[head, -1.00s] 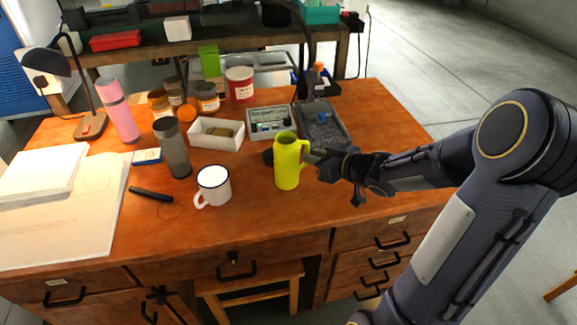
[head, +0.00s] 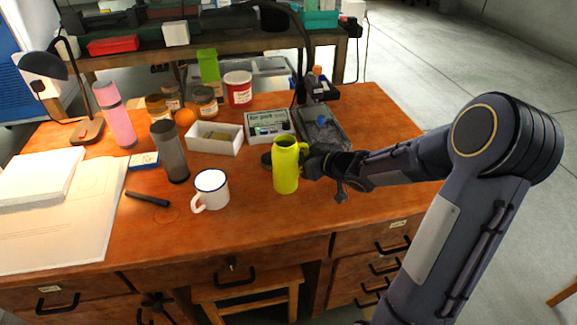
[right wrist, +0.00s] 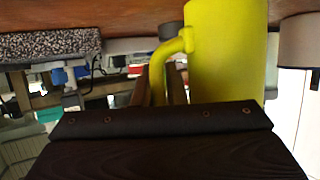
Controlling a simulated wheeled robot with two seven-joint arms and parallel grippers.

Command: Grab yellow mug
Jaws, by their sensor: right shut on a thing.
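The yellow mug (head: 286,168) is tall and stands upright at the middle of the wooden desk (head: 250,215), its handle toward the right. My right gripper (head: 306,160) reaches in from the right and is shut on the mug's handle. In the right wrist view the two fingers (right wrist: 158,88) lie either side of the yellow handle, with the mug body (right wrist: 228,50) beside them. I cannot tell whether the mug's base touches the desk. My left gripper does not show.
A white enamel mug (head: 211,190) stands left of the yellow mug. A grey tumbler (head: 170,152), a pink bottle (head: 114,115) and a black marker (head: 147,199) are further left. A white tray (head: 214,139), a meter box (head: 270,125) and a grey gravel tray (head: 322,128) sit behind. The desk front is clear.

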